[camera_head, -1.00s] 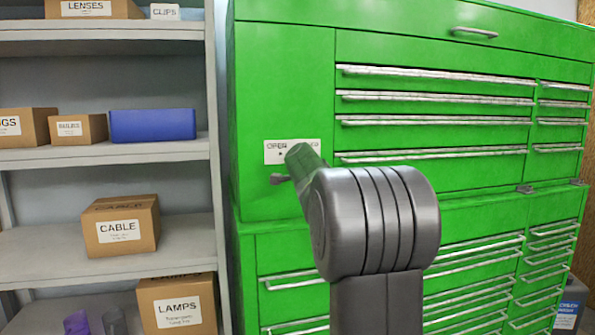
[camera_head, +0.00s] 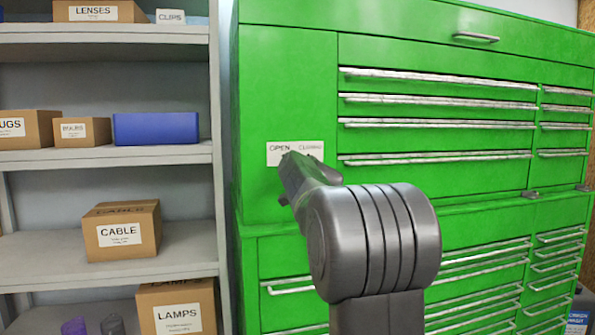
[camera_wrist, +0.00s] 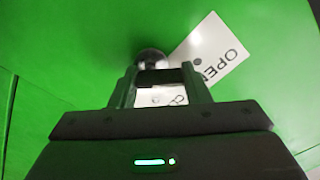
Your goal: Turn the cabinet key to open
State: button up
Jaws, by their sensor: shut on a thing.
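The green cabinet (camera_head: 285,80) fills the right of the head view. A white label (camera_head: 312,150) reading OPEN on its left and CLOSED on its right is on its upper left panel. In the wrist view, the label (camera_wrist: 207,55) looks tilted and partly hidden behind my gripper. A round silver lock with the cabinet key (camera_wrist: 152,57) shows at my fingertips. My gripper (camera_wrist: 157,75) is shut on the key; the key's grip is mostly hidden between the fingers. In the head view, my wrist hides the lock and key.
Drawers with silver handles (camera_head: 435,124) cover the cabinet right of the panel. A grey shelf unit (camera_head: 175,152) stands on the left with a blue bin (camera_head: 155,128) and cardboard boxes, including CABLE (camera_head: 121,232). A narrow gap separates shelf and cabinet.

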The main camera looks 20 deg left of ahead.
jog(key=shift+f, duration=0.15)
jog(key=o, duration=1)
jog(key=shift+s, duration=0.1)
jog(key=b+v, duration=0.3)
jog(key=v, duration=1)
jog(key=shift+s+d, duration=0.25)
jog(key=shift+w+a, duration=0.1)
jog(key=p+x, duration=0.3)
jog(key=x, duration=1)
jog(key=shift+w+a, duration=0.2)
jog(key=shift+w, duration=0.05)
jog(key=shift+s+d, duration=0.1)
